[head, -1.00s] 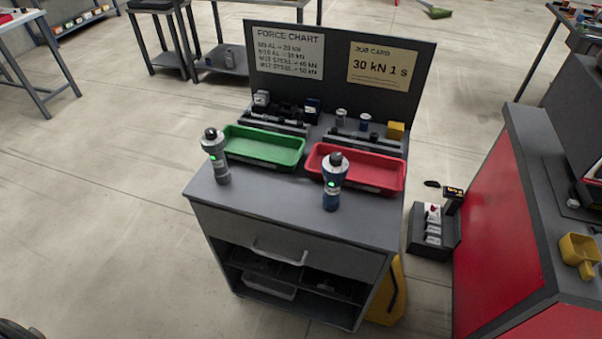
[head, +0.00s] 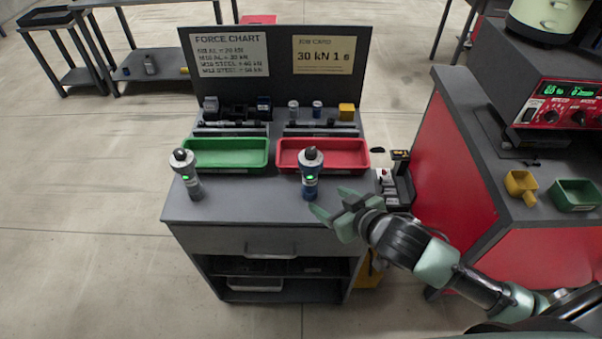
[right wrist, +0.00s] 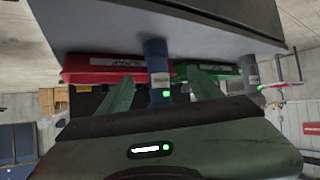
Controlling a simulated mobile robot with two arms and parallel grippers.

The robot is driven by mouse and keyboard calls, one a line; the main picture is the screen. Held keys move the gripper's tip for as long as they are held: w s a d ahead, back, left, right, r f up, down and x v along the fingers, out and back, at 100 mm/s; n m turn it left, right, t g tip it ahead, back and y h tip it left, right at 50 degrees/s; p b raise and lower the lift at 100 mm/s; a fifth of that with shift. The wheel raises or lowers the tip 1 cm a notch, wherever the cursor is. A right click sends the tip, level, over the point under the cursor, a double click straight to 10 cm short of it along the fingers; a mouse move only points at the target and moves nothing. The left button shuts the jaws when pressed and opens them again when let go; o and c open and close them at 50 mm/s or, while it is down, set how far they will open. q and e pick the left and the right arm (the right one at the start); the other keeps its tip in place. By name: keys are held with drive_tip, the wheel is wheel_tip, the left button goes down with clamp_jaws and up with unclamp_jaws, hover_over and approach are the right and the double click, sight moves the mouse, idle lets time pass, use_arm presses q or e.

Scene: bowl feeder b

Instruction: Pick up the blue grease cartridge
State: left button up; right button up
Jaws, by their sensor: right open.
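A small blue-banded cylinder (head: 317,108) stands on the back ledge of the bench, beside a paler one (head: 291,107); it may be the blue grease cartridge, but it is too small to be sure. A blue-bodied upright tool (head: 310,175) with a green light stands near the bench's front, before the red tray (head: 287,163). My right gripper (head: 331,203) is open and empty, just right of and nearer than this tool. In the right wrist view the blue tool (right wrist: 155,65) shows between the open fingers. My left gripper is not in view.
A grey upright tool (head: 188,176) stands at the bench's left front, before the green tray (head: 200,161). A sign panel (head: 280,60) rises behind the ledge. A red-sided workstation (head: 455,165) stands at right. The bench top (head: 250,205) between the tools is clear.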

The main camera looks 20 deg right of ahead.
sight(316, 172)
drive_tip(key=w+d+r+n+t+y, duration=0.1)
drive_tip(key=w+r+y, duration=0.2)
drive_tip(key=w+r, duration=0.2)
drive_tip(key=shift+h, duration=0.3)
drive_tip(key=x, duration=0.2)
drive_tip(key=f+p+x, duration=0.1)
drive_tip(key=x, duration=0.1)
drive_tip(key=s+x, duration=0.1)
drive_tip(key=x, duration=0.2)
drive_tip(key=shift+w+a+f+p, duration=0.1)
drive_tip(key=shift+a+f+p, duration=0.15)
drive_tip(key=shift+p, duration=0.15)
clamp_jaws()
